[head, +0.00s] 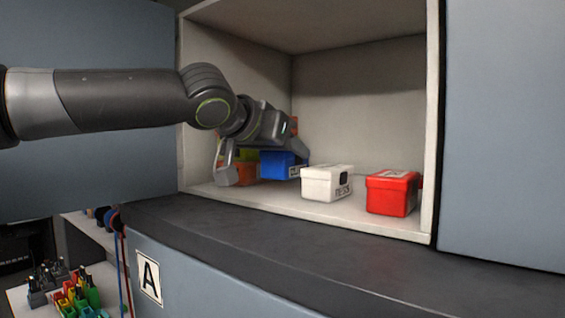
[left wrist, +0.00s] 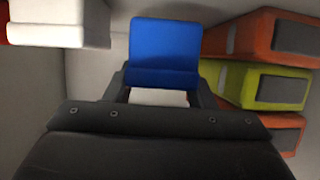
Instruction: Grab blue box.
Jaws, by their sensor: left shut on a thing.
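The blue box (head: 279,164) is inside the open cabinet, among other boxes. It also shows in the left wrist view (left wrist: 165,50), upright between the two fingers. My left gripper (head: 262,172) reaches into the cabinet from the left and is shut on the blue box. In the left wrist view the gripper (left wrist: 162,88) has a finger on each side of the box's near end. Part of the blue box is hidden behind the gripper in the head view. My right gripper is not in view.
A white box (head: 326,183) and a red box (head: 391,193) stand to the right on the cabinet floor (head: 300,206). Orange boxes (left wrist: 265,36) and a yellow-green box (left wrist: 262,84) are stacked close beside the blue box. A dark counter (head: 330,243) runs below the cabinet.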

